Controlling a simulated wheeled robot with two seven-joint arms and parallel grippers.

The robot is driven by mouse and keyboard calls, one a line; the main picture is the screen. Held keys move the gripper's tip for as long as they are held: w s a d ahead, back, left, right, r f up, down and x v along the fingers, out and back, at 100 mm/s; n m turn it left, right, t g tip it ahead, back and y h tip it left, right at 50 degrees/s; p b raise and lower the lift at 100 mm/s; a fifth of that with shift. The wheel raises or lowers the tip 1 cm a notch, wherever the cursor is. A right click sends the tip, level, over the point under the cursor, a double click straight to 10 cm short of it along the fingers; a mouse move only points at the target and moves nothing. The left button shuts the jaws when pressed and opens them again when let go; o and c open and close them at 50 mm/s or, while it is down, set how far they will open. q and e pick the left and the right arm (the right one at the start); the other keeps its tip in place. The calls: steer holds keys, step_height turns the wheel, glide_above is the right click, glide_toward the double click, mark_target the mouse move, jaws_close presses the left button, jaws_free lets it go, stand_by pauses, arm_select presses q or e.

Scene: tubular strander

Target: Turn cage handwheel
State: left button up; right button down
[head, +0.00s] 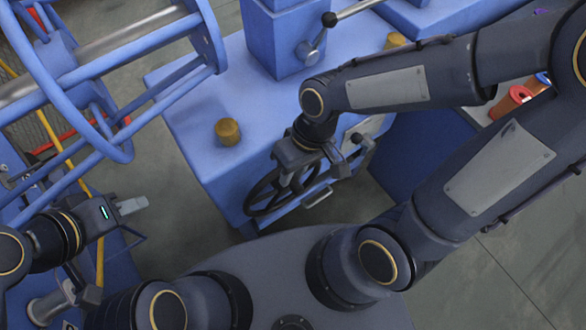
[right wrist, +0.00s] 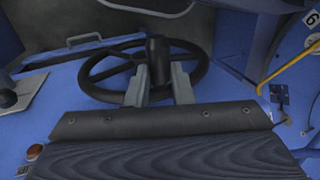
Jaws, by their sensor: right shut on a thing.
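The cage handwheel (head: 253,198) is a black spoked wheel on the front face of the blue machine housing. My right gripper (head: 296,181) is at the wheel's right side in the head view and hides part of it. In the right wrist view the handwheel (right wrist: 98,94) lies just ahead. Its upright black handle (right wrist: 158,58) stands between the two grey fingers of my right gripper (right wrist: 159,88), which is shut on it. My left gripper (head: 132,206) is apart from the wheel, over the floor at left. Its finger gap is not clear.
A blue tubular cage frame (head: 215,40) is at upper left. The housing top (head: 190,115) carries a brass-coloured knob (head: 228,132). A metal lever (head: 355,10) with a black ball rises at the top. Red and blue spools (head: 510,100) are at right. Grey floor is free at lower right.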

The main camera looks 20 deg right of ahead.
steer(key=shift+d, duration=0.15)
steer(key=w+d+f+g+y+b, duration=0.1)
steer(key=w+d+f+y+b, duration=0.1)
steer(key=d+y+b, duration=0.3)
steer(key=shift+w+d+f+g+y, duration=0.15)
steer(key=shift+d+f+g+y, duration=0.3)
steer(key=shift+d+y, duration=0.45)
steer(key=c, duration=1.3)
jaws_free()
steer(key=shift+o, duration=0.2)
steer(key=p+v, duration=0.1)
steer(key=v, duration=0.6)
steer(key=shift+d+r, duration=0.25)
